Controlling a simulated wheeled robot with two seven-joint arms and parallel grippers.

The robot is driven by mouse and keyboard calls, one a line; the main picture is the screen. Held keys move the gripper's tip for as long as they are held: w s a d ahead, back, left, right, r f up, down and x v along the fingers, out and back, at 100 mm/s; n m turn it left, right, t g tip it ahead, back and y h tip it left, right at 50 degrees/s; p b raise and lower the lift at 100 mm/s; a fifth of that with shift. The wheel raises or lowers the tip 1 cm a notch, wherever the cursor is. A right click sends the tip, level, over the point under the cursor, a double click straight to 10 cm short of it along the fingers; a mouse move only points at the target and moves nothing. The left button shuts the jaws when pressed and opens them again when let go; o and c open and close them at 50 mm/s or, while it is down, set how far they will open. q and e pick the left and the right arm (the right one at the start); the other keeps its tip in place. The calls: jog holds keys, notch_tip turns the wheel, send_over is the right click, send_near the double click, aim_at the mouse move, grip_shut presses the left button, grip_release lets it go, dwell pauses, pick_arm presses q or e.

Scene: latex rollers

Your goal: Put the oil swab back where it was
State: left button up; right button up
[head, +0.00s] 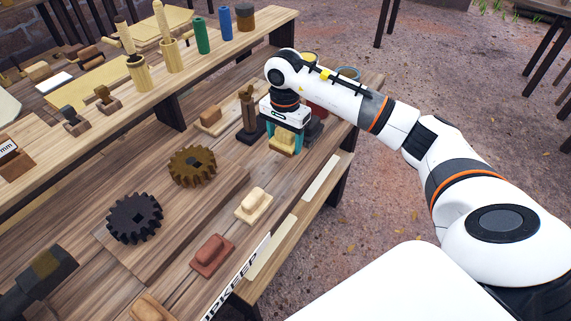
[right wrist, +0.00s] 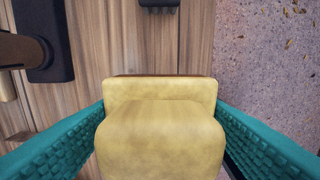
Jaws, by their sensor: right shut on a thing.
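My right gripper (head: 284,139) is shut on a yellow swab (head: 282,145) with a raised grip and a brown underside, likely the oil swab. It is near the far right end of the lower bench. In the right wrist view the swab (right wrist: 160,140) sits between the two teal finger pads. The gap between the swab and the bench top cannot be told. A cream swab (head: 253,206) and a red-brown swab (head: 212,255) lie nearer on the bench. My left gripper is not in view.
A dark post on a stand (head: 250,120) is just left of my right gripper. A brown gear (head: 192,166) and a black gear (head: 134,217) lie on a board. Pale strips (head: 321,180) line the front edge. The raised shelf holds a green cylinder (head: 201,36) and a blue one (head: 225,23).

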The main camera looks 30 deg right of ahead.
aim_at(285, 168)
notch_tip(285, 168, down, 7)
jog(key=shift+f+p, duration=0.1)
jog(key=shift+p, duration=0.4)
jog(key=shift+f, duration=0.2)
jog(key=o, duration=0.9)
